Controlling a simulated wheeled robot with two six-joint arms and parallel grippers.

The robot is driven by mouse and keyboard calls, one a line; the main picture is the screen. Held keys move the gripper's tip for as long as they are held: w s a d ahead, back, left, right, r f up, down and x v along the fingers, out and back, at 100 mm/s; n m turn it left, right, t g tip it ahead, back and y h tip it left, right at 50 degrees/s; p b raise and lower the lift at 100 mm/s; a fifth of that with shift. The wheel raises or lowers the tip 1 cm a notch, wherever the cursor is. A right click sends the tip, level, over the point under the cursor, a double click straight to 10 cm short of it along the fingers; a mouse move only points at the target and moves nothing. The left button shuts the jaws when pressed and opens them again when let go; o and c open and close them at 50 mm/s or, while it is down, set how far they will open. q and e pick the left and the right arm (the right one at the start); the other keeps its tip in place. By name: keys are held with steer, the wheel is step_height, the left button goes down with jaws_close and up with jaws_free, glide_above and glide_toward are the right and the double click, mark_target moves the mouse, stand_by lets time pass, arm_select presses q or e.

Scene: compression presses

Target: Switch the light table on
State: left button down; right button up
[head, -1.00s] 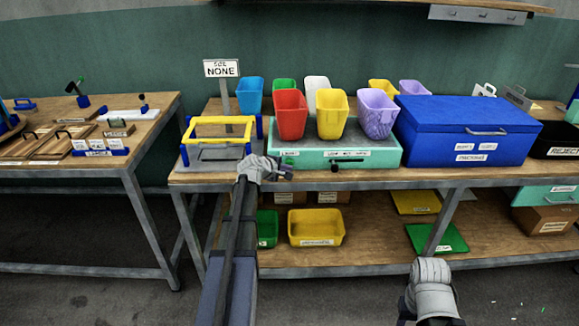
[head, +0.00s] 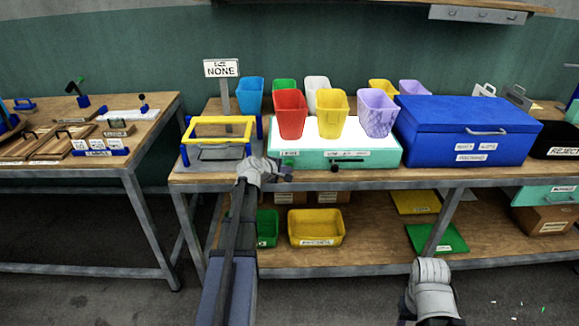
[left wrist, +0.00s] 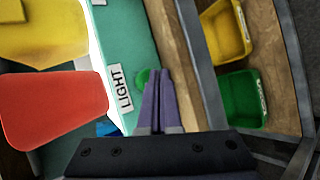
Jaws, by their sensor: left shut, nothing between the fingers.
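The light table (head: 385,158) is a flat teal box on the bench, and its top glows bright white. Red, yellow and lilac bins stand on the top. A label reading LIGHT (left wrist: 122,88) is on its front face. In the left wrist view a round green button (left wrist: 143,78) sits beside this label, partly covered by my fingers. My left gripper (head: 287,176) is shut and empty, with its tips at the left part of the front face. I cannot tell whether they touch the button. My right arm's pale wrist (head: 432,276) shows low at right; its fingers cannot be made out.
A yellow-topped frame (head: 222,120) stands left of the light table, and a large blue box (head: 468,125) stands right of it. A dark handle (head: 350,165) sticks out at the front. Trays lie on the lower shelf, including a yellow one (head: 316,228).

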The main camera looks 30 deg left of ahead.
arm_select(q)
steer(key=s+d, duration=0.3)
steer(key=s, duration=0.2)
stand_by(0.7)
